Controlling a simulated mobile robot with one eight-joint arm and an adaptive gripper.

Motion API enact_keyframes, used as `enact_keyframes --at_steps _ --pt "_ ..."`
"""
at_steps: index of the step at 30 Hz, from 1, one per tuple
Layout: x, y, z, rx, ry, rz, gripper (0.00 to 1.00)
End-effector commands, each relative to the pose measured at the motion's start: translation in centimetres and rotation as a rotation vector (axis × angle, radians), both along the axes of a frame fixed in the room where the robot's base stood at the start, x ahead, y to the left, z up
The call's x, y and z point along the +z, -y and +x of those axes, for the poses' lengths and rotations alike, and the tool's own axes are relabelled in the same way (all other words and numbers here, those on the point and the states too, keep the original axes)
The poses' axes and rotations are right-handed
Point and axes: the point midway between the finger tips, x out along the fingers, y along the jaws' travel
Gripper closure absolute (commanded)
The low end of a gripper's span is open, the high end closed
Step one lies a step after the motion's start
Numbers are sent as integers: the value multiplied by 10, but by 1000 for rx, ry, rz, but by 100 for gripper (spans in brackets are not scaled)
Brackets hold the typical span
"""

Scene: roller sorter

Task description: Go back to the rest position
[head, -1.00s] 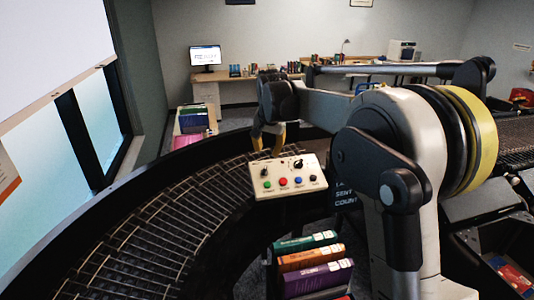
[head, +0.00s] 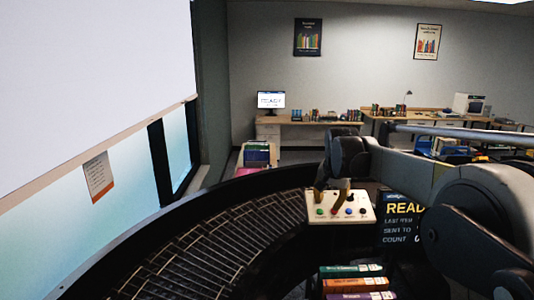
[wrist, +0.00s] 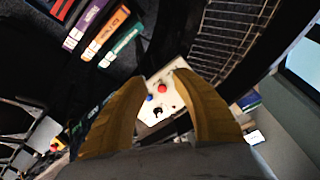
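My gripper (head: 330,203) has two yellow fingers. In the head view they overlap the cream control box (head: 365,208) with its coloured buttons and black knob. In the wrist view my gripper (wrist: 162,77) has its fingertips apart, with nothing between them. The control box (wrist: 166,98) shows beyond the gap, with red and blue buttons visible. I cannot tell the exact distance between fingertips and box, and no contact is clear. My arm reaches in from the right of the head view.
The curved roller conveyor (head: 200,240) sweeps across the left. A display reading READ (head: 403,215) stands right of the box. Books (head: 352,283) lie below in front. More books (head: 257,153) sit beyond the conveyor. Desks with a monitor (head: 270,100) line the back wall.

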Motion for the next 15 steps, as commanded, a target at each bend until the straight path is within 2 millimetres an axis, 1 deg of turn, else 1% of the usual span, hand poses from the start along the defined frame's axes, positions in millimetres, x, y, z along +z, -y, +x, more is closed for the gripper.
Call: enact_keyframes --at_steps 1,5,11,14,15 --pt "-7 0 -11 11 4 -4 68" --pt "-11 0 -33 42 14 -14 68" --pt "-22 0 -77 95 32 -35 68" --pt "-32 0 -105 128 44 -49 68" --pt "-38 0 -118 144 50 -55 68"
